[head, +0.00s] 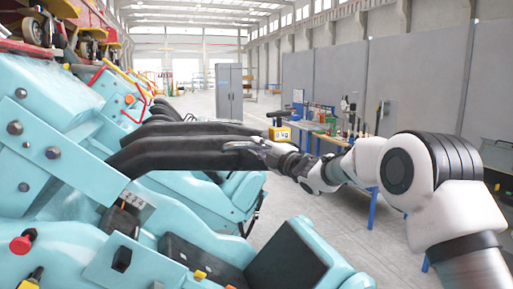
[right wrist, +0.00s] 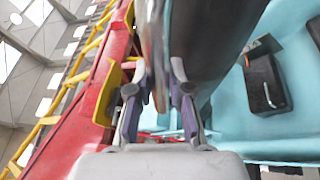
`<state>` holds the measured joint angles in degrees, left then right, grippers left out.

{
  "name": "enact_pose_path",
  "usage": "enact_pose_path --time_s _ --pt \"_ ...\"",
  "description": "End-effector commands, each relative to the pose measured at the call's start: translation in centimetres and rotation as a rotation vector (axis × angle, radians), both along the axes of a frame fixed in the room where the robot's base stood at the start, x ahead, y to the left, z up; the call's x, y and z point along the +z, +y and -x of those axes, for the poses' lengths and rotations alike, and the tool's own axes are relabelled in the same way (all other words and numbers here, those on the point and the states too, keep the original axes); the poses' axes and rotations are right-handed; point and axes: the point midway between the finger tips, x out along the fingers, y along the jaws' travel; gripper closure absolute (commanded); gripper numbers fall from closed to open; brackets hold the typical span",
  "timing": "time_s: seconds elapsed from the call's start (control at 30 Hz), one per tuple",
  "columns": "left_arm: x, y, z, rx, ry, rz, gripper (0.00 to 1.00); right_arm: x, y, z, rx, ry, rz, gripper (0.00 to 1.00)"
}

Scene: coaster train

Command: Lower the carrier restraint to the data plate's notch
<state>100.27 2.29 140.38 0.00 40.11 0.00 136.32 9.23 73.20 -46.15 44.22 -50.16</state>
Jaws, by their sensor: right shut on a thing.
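The carrier restraint (head: 175,155) is a long black padded bar. It reaches out to the right from the turquoise carrier, roughly level, and other black bars like it lie behind it. My right gripper (head: 240,146) is at the bar's far right end. In the right wrist view my gripper (right wrist: 160,98) has its fingers on both sides of a bar, with the dark restraint (right wrist: 222,35) rising above. A small grey plate with marks (head: 137,201), perhaps the data plate, sits at the restraint's base; its notch is too small to make out. My left gripper is out of view.
Black seats (head: 286,260) and turquoise shells lie below the bar. A blue workbench (head: 335,140) with tools and a grey cabinet (head: 229,92) stand behind.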

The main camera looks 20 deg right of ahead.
Motion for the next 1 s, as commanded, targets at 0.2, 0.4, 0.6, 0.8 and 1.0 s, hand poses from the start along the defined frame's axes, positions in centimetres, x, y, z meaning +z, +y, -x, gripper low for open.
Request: enact_pose_path --time_s 0.2,0.4,0.6,0.8,1.0 --pt "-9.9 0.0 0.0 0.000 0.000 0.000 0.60 -10.2 -0.3 -0.1 0.001 0.014 -0.178 1.00" --pt "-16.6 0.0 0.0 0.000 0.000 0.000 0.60 -17.1 0.5 -0.1 0.001 0.021 -0.350 1.00" --pt "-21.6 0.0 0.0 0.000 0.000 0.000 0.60 -22.4 2.2 0.0 0.002 0.027 -0.497 1.00" --pt "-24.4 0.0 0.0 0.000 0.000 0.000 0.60 -25.5 3.7 0.0 0.001 0.029 -0.600 1.00" --pt "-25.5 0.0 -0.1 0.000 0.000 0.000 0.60 -26.7 4.5 0.1 0.001 0.031 -0.649 1.00"
